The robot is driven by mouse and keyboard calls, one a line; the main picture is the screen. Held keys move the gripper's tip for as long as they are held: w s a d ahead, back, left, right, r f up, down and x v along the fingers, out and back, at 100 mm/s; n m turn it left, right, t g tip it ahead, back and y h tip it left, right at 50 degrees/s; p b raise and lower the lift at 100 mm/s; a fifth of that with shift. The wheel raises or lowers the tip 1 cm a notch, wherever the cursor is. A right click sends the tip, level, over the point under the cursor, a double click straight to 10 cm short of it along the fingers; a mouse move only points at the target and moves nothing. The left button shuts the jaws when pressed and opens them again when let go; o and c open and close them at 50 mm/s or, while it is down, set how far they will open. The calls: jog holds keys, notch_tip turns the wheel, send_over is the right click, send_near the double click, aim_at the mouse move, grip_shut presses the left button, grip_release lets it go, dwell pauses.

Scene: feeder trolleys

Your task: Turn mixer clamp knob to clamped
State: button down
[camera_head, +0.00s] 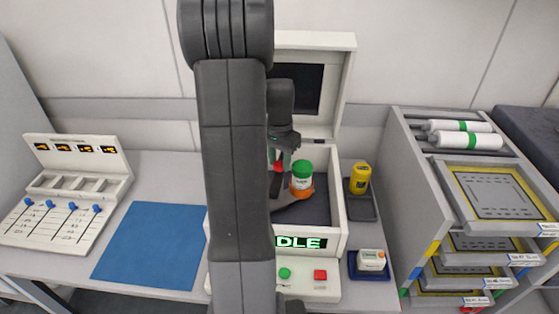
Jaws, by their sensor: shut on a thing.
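The mixer (341,205) is a white box with its lid (345,75) raised and a display whose visible letters read "DLE". Inside stands a jar with a green lid (302,167) and an orange lower part, upright in a grey holder. A small red part, apparently the clamp knob (278,167), shows just left of the jar. My gripper (277,160) points down into the mixer and is shut on this knob, close beside the jar. My arm hides the mixer's left side and much of the knob, so its turn position cannot be read.
A yellow jar (360,179) stands on a dark tray right of the mixer. A blue mat (152,245) and a slotted switch panel (65,205) lie left. A trolley (402,165) with rolls and framed screens stands right.

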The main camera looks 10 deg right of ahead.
aim_at(279, 164)
jog(key=m, duration=0.4)
jog(key=shift+m, duration=0.3)
jog(key=m, duration=0.4)
jog(key=shift+m, duration=0.4)
jog(key=shift+w, duration=0.1)
jog(key=c, duration=1)
grip_release()
jog(key=shift+b, duration=0.3)
jog(key=shift+o, duration=0.2)
jog(key=shift+r, duration=0.1)
notch_tip(279, 164, up, 14)
jog(key=shift+b, duration=0.35)
jog(key=shift+f, duration=0.2)
